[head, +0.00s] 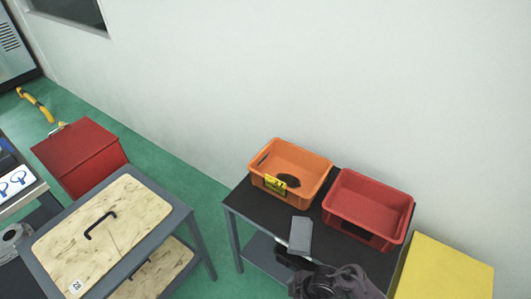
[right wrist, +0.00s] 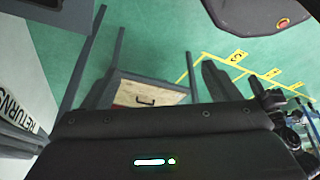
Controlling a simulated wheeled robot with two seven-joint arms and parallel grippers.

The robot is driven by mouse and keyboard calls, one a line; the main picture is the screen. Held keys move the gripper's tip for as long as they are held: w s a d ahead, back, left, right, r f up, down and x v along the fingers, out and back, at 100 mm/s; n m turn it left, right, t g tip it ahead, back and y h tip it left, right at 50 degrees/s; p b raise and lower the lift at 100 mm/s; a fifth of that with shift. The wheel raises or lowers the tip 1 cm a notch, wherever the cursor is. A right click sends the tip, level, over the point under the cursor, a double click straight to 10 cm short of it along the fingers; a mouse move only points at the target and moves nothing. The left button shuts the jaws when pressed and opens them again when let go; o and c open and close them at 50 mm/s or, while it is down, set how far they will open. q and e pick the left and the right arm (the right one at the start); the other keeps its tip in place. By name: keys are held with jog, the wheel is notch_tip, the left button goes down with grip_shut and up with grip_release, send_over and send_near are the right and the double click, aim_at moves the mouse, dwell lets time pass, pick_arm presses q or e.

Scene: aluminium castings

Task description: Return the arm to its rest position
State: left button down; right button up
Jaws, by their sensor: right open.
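My right arm (head: 345,283) shows dark grey at the bottom of the head view, in front of the black-topped table (head: 240,202); its fingertips cannot be made out there. My left gripper is not in view.
A grey flat block (head: 301,234) shows at the table's front edge, close to my arm. A yellow box (head: 447,270) stands at the right. A grey table with a wooden board (head: 70,238) and a red cabinet (head: 78,155) stand at the left. Green floor lies between the tables.

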jog(key=s+d+f+m+h+b, duration=0.1)
jog(key=s+d+f+m, duration=0.4)
jog(key=f, duration=0.3)
jog(key=s+d+f+m+h, duration=0.1)
jog(key=s+d+f+m, duration=0.2)
jog(key=s+f+m, duration=0.3)
jog(key=s+d+f+m+h, duration=0.1)
jog(key=s+d+f+m, duration=0.1)
jog(key=s, duration=0.5)
jog(key=s+d+f+m+h+b, duration=0.1)
jog(key=s+d+f, duration=0.3)
jog(key=s, duration=0.4)
jog(key=shift+s+d+f+m+h, duration=0.2)
jog(key=shift+d+f+m+h, duration=0.1)
jog(key=shift+d+m, duration=0.1)
